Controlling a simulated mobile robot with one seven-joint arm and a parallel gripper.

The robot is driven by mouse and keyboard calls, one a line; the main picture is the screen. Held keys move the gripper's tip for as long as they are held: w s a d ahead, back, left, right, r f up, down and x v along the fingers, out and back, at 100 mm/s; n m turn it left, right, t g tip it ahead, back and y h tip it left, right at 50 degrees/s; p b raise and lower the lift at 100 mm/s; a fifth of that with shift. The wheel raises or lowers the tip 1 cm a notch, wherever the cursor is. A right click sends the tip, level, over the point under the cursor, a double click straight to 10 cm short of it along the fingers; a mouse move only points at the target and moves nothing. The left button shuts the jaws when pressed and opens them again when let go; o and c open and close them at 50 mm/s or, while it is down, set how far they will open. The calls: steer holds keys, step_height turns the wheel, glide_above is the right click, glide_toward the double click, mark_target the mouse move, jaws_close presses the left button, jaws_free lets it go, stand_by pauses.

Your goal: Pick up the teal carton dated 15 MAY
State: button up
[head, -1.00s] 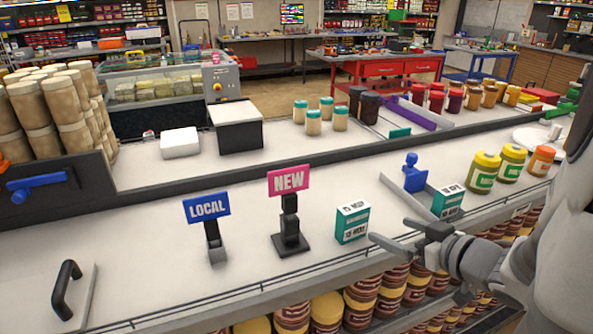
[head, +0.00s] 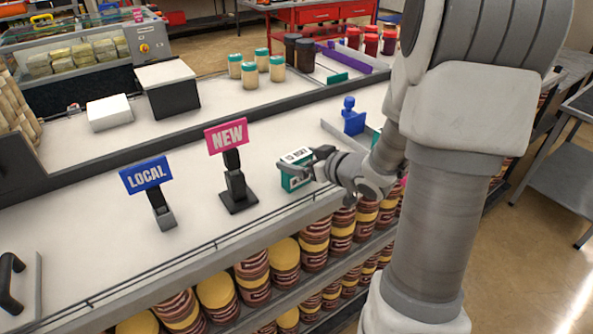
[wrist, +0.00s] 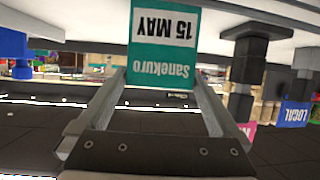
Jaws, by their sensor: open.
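The teal and white carton (head: 294,183) stands on the white counter near its front edge, right of the NEW sign. In the wrist view, which is upside down, the carton (wrist: 161,52) reads "15 MAY" and "Sanekuro". My gripper (head: 303,161) is at the carton in the head view and partly covers it. In the wrist view my gripper (wrist: 160,82) has its fingers spread, with the carton between or just beyond their tips. I cannot tell whether either finger touches it. A second teal carton (head: 376,141) is mostly hidden behind my arm.
The pink NEW sign (head: 228,137) and blue LOCAL sign (head: 147,175) stand on dark holders left of the carton. Jars with teal lids (head: 250,75) stand on the rear counter. Shelves of jars are below the front edge.

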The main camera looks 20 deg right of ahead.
steer(key=shift+x, duration=0.9)
steer(key=c, duration=1)
steer(key=shift+r, duration=0.1)
